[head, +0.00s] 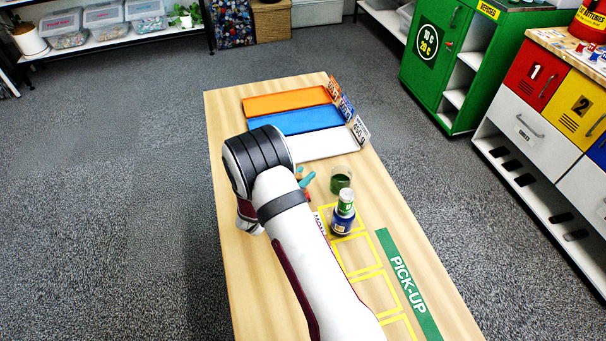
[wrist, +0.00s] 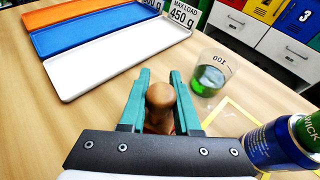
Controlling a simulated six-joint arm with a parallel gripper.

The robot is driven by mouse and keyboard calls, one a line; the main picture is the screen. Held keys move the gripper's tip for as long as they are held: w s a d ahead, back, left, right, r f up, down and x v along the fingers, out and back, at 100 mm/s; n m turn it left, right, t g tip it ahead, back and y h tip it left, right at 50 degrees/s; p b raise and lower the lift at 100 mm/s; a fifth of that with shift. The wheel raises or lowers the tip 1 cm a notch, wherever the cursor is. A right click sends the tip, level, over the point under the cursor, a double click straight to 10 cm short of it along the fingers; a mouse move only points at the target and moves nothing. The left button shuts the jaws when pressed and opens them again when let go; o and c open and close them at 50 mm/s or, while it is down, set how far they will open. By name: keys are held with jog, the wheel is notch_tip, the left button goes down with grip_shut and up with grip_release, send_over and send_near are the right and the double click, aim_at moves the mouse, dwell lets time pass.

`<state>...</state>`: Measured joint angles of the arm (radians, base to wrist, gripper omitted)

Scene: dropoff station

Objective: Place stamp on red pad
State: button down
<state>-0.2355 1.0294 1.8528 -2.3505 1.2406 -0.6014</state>
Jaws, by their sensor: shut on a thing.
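The stamp shows in the wrist view as a rounded brown wooden knob (wrist: 160,97) between the teal fingers of my gripper (wrist: 160,108). The fingers are shut on it. Its lower part is hidden behind the gripper's dark plate, so I cannot tell whether it touches anything below. In the head view my gripper (head: 306,179) is low over the wooden table, mostly hidden by my arm. A small reddish patch shows beside the knob's base in the wrist view. I cannot tell whether it is the red pad or part of the stamp.
Orange (head: 285,102), blue (head: 297,119) and white (head: 322,144) trays lie beyond my gripper. A beaker of green liquid (head: 341,180) and a blue can with a green item on top (head: 342,222) stand close on the right. Yellow outlined squares mark the table.

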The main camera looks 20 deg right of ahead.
jog(key=shift+f, duration=0.15)
jog(key=c, duration=0.6)
grip_release()
